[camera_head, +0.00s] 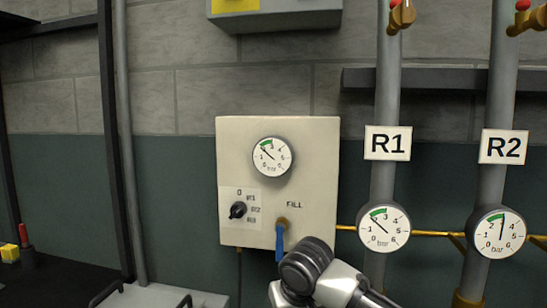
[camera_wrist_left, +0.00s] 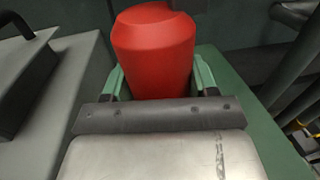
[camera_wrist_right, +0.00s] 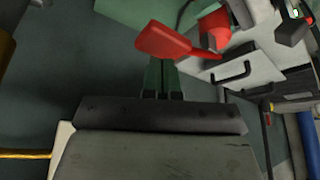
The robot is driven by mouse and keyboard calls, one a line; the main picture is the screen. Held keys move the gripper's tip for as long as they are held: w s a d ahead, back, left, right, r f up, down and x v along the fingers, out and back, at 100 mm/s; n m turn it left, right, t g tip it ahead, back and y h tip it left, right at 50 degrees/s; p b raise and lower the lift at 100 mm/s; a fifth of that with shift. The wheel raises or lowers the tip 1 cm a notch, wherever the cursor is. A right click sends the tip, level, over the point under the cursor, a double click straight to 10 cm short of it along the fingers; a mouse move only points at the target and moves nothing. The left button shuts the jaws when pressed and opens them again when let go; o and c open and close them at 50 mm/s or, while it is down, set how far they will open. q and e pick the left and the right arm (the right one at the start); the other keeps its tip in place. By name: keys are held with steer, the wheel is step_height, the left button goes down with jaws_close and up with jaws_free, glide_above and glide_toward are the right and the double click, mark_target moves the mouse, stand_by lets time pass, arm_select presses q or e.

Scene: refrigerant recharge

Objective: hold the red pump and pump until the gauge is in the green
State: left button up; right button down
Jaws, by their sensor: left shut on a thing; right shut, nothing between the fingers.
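The red pump body (camera_wrist_left: 153,48) fills the top middle of the left wrist view. My left gripper (camera_wrist_left: 155,80) is shut around it, one green finger on each side. In the right wrist view the red pump (camera_wrist_right: 214,24) shows at the top with its red lever (camera_wrist_right: 165,42) sticking out left. My right gripper (camera_wrist_right: 161,75) is shut and empty just below the lever's wide end; I cannot tell whether they touch. The panel gauge (camera_head: 272,157) has its needle left of the green band. On the R1 gauge (camera_head: 383,229) the needle also sits left of the green.
The R2 gauge (camera_head: 499,233) needle points nearly straight up. The cream panel (camera_head: 229,139) carries a selector knob (camera_head: 238,210) and a blue FILL handle (camera_head: 280,240). A light box with black handles (camera_head: 165,296) stands at the bottom. My arm shows at bottom centre.

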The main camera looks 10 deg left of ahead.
stand_by(0.4)
steer(key=shift+f, duration=2.35)
steer(key=shift+a+r, duration=0.15)
steer(key=shift+r, duration=4.2)
arm_select(q)
steer(key=o, duration=1.5)
